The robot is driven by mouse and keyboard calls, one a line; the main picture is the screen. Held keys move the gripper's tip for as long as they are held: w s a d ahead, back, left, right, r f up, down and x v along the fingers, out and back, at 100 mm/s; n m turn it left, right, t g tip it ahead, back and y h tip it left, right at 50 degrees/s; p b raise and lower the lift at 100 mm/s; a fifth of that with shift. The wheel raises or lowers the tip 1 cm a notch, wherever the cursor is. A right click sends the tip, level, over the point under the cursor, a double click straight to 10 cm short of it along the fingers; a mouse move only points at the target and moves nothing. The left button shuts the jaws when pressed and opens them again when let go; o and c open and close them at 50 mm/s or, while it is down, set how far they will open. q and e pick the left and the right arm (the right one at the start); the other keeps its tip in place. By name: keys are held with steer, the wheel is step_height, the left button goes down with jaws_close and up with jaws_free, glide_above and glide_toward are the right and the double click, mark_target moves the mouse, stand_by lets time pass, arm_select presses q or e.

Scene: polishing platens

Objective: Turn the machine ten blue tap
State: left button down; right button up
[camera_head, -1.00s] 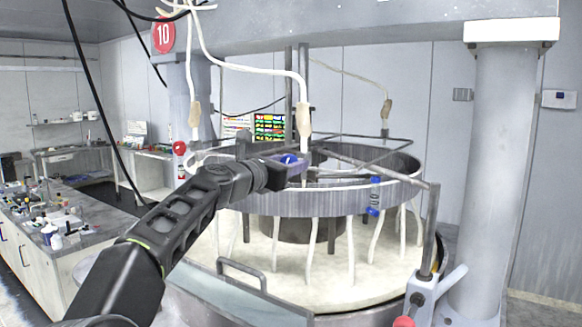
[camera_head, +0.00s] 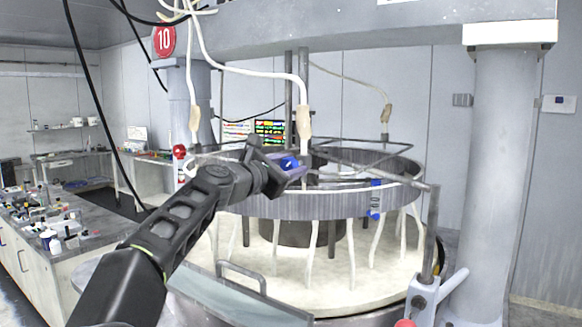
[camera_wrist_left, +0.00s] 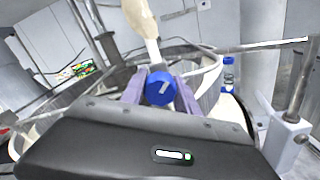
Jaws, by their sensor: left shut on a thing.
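The blue tap (camera_head: 290,163) sits at the near upper side of the round grey ring of the machine marked with a red 10 sign (camera_head: 164,41). My left gripper (camera_head: 287,168) is at the tap, shut on it. In the left wrist view the tap's round blue knob (camera_wrist_left: 160,88) with a pale mark sits between the two purple-grey fingers of the left gripper (camera_wrist_left: 160,95). A white hose end stands just behind the knob. My right gripper is not in view.
A dark bar crosses above the ring to an upright post (camera_head: 431,240). White tubes hang below the ring over the pale platen (camera_head: 300,275). A cluttered bench (camera_head: 60,228) stands at left.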

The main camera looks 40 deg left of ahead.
mark_target(286, 168)
arm_select(q)
steer(key=c, duration=0.9)
jaws_free()
steer(key=shift+s, duration=0.1)
steer(key=shift+s+f, duration=0.1)
steer(key=shift+s, duration=0.15)
steer(key=s+b, duration=0.3)
steer(key=s, duration=0.3)
steer(key=shift+s, duration=0.1)
steer(key=shift+s+d+b, duration=0.1)
steer(key=shift+s+b, duration=0.2)
steer(key=shift+s, duration=0.15)
